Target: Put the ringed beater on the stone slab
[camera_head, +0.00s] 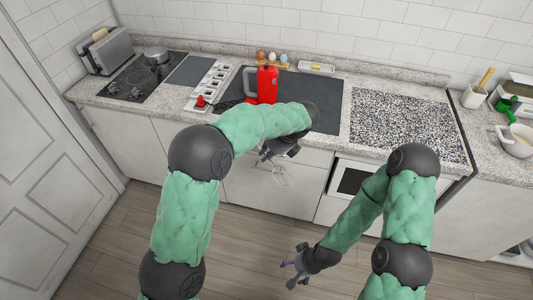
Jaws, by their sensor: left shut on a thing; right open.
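My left gripper (267,155) is shut on the ringed beater (281,176), a thin wire whisk-like tool. The beater hangs below the gripper, in front of the cabinet doors and off the counter; its upper part is hidden by the gripper. A black-and-white speckled slab (400,122), which looks like the stone slab, lies flat on the counter to the right, apart from the beater. Its top looks bare. My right gripper (291,270) is open and empty, low over the floor in front of the cabinets.
A dark flat panel (325,112) lies left of the slab, partly behind my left arm. A red kettle-like object (267,85) stands at its back left. A utensil cup (473,97) and bowl (516,140) stand right.

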